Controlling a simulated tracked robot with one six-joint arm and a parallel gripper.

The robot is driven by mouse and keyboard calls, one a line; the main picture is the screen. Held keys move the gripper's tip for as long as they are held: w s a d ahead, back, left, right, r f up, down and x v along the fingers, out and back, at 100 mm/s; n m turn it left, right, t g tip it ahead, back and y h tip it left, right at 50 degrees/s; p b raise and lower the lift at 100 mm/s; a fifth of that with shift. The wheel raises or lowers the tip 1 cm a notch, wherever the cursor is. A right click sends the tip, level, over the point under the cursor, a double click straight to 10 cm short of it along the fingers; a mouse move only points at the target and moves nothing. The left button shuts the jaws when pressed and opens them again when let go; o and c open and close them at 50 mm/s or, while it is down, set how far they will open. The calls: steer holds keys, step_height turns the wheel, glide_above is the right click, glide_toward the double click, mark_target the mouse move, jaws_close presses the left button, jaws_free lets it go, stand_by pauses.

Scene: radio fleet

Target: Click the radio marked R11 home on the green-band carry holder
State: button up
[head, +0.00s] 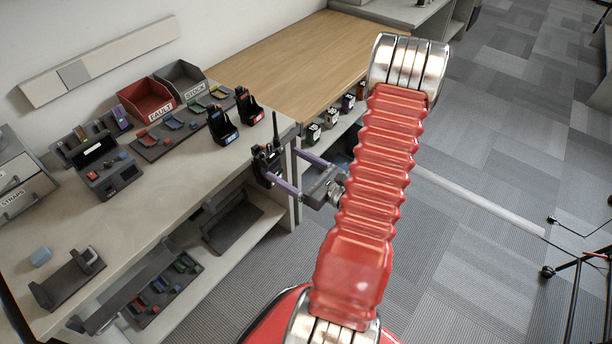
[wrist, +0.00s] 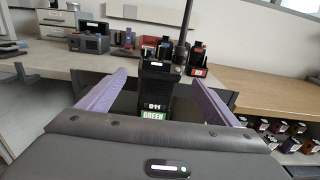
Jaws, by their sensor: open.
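The radio marked R11 (wrist: 156,85) is black with a tall antenna and stands upright between the spread purple fingers in the wrist view. It also shows in the head view (head: 267,160), at the counter's right front edge. A green label reading GREEN (wrist: 153,115) sits just below the R11 marking; I cannot tell whether it belongs to the radio or to a carry holder around its base. My gripper (head: 284,178) is open, with one finger on each side of the radio. The radio's lower end is hidden behind the gripper's body in the wrist view.
Two black holders, one blue-marked (head: 222,127) and one red-marked (head: 249,107), stand behind on the counter (head: 140,205). The FAULT bin (head: 146,97) and STOCK bin (head: 181,80) are at the back. A grey charger (head: 108,170) is left. Several small radios line a shelf right.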

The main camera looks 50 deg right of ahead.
steer(key=shift+s, duration=2.95)
steer(key=shift+d, duration=0.1)
